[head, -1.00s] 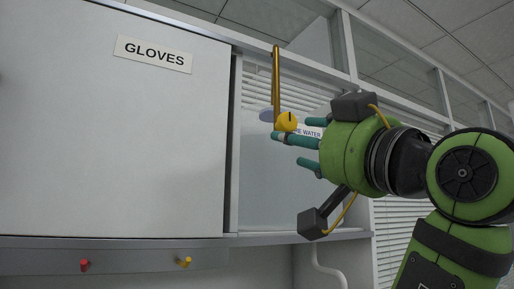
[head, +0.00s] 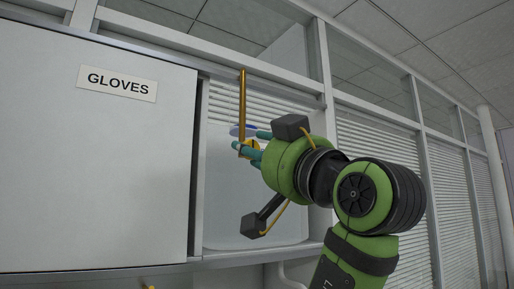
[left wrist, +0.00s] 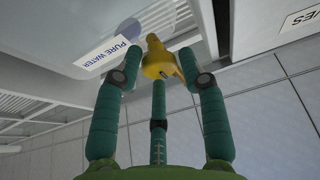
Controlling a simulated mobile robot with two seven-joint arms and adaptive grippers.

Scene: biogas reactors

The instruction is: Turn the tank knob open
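The yellow tank knob (head: 254,145) is on the front of a pale, translucent water tank (head: 240,228), partly hidden by my fingers in the head view. In the head view the left gripper (head: 249,147) overlaps the knob. My right gripper is not seen.
A white cabinet marked "GLOVES" (head: 90,140) stands left of the tank. A thin golden upright bar (head: 242,100) is beside the knob. Window blinds and glass panels lie behind.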

